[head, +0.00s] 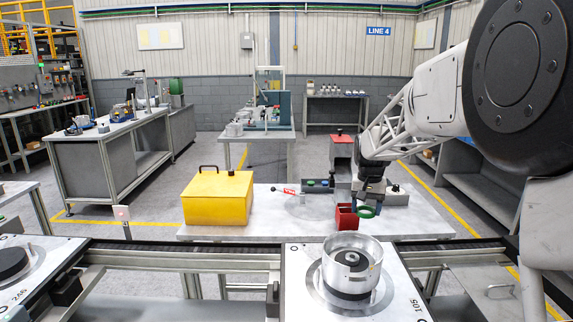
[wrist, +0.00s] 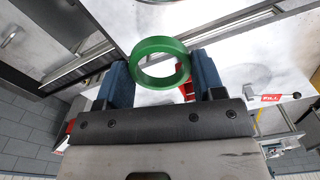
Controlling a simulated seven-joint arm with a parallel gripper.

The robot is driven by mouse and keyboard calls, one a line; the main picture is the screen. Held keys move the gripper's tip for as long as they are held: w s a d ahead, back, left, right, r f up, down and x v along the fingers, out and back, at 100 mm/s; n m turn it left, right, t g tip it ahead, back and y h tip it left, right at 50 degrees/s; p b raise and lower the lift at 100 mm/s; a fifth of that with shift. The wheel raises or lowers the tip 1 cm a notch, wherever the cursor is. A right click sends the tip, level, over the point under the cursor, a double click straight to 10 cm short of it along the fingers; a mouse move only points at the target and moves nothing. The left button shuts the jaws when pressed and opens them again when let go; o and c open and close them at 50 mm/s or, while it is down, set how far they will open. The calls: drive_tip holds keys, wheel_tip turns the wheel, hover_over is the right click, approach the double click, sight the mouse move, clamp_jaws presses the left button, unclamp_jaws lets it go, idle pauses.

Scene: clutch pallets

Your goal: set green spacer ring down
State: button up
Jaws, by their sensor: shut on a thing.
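The green spacer ring (head: 367,212) is held between the fingers of my gripper (head: 369,201), above the far table near a small red box. In the wrist view the ring (wrist: 160,64) sits between the two blue fingers of my gripper (wrist: 161,78), with its round opening facing the camera. The gripper is shut on it. The red box (head: 346,218) stands just left of the ring in the head view. It is partly hidden behind the ring in the wrist view (wrist: 187,91).
A pallet (head: 406,306) with a silver drum housing (head: 345,281) sits on the near conveyor. A yellow box (head: 218,196) stands on the left of the far table (head: 262,228). A grey holder (head: 317,185) with dark and green pieces is behind the red box.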

drive_tip(key=w+a+f+n, duration=0.3)
drive_tip(key=w+a, duration=0.2)
drive_tip(key=w, duration=0.5)
drive_tip(key=shift+w+a, duration=0.2)
drive_tip(key=shift+a, duration=0.15)
drive_tip(key=s+a+r+n, duration=0.15)
drive_tip(key=s+a, duration=0.25)
drive_tip(key=s, duration=0.8)
drive_tip(key=s+a+r, duration=0.3)
drive_tip(key=s+a, duration=0.1)
drive_tip(key=s, duration=0.8)
drive_tip(key=s+a+r+n, duration=0.1)
drive_tip(key=s+a+r, duration=0.25)
drive_tip(key=s, duration=0.95)
drive_tip(key=s+d+f+n, duration=0.1)
drive_tip(key=s+f, duration=0.4)
drive_tip(key=s, duration=0.6)
drive_tip(key=s+d+f+n, duration=0.1)
drive_tip(key=s+f, duration=0.5)
drive_tip(key=s, duration=0.6)
drive_tip(key=s+d+f+n, duration=0.1)
drive_tip(key=s+f, duration=0.4)
drive_tip(key=s, duration=0.7)
drive_tip(key=shift+d+f, duration=0.3)
drive_tip(key=shift+d, duration=0.4)
drive_tip(key=shift+s+d+f, duration=0.2)
drive_tip(key=shift+s+f, duration=0.25)
drive_tip(key=shift+w, duration=0.1)
